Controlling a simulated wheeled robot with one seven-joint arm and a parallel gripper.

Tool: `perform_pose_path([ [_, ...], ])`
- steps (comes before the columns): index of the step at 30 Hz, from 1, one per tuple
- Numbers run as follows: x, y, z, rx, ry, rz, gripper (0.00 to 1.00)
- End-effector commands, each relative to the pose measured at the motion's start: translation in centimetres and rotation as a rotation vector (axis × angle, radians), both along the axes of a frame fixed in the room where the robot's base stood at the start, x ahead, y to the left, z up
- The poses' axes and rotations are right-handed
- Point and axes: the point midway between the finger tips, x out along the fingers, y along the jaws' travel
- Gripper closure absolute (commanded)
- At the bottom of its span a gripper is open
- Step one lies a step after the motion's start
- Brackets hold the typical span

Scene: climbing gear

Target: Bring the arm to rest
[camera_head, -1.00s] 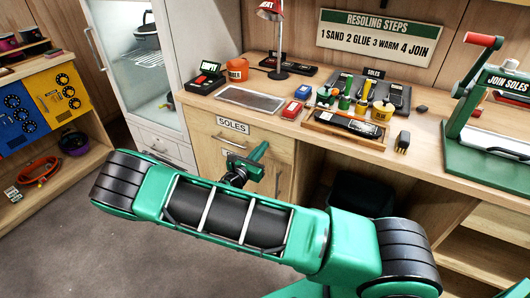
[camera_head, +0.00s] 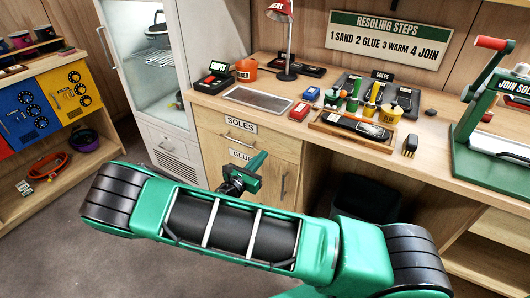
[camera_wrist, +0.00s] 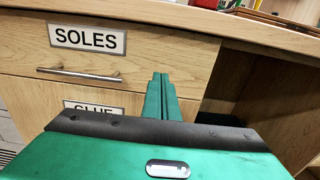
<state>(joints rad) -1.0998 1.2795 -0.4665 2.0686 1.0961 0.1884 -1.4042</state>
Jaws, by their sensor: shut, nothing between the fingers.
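My green arm spans the lower middle of the head view, bent low in front of the workbench. My gripper (camera_head: 262,158) shows above the forearm, in front of the bench drawers. In the wrist view my gripper (camera_wrist: 161,76) has its two green fingers together with nothing between them. It points at the drawer fronts and the bench edge, apart from them as far as I can tell. The forearm hides part of the lower drawers and the floor.
The wooden bench (camera_head: 215,105) has a SOLES drawer (camera_head: 240,137) and a GLUE drawer below it. A green press (camera_head: 480,165) stands at the right of the bench top. A white cabinet (camera_head: 178,150) and a shelf with coloured panels (camera_head: 70,92) stand left. Grey floor is clear at lower left.

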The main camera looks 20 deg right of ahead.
Motion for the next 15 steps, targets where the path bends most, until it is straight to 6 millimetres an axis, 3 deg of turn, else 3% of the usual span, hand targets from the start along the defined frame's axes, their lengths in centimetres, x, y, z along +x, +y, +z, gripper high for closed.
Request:
perform_pose_path([
  [6,-2.8,3.5,0.0,0.001,0.001,0.003,1.0],
  [15,-4.6,5.5,0.0,0.001,0.001,0.0,1.0],
])
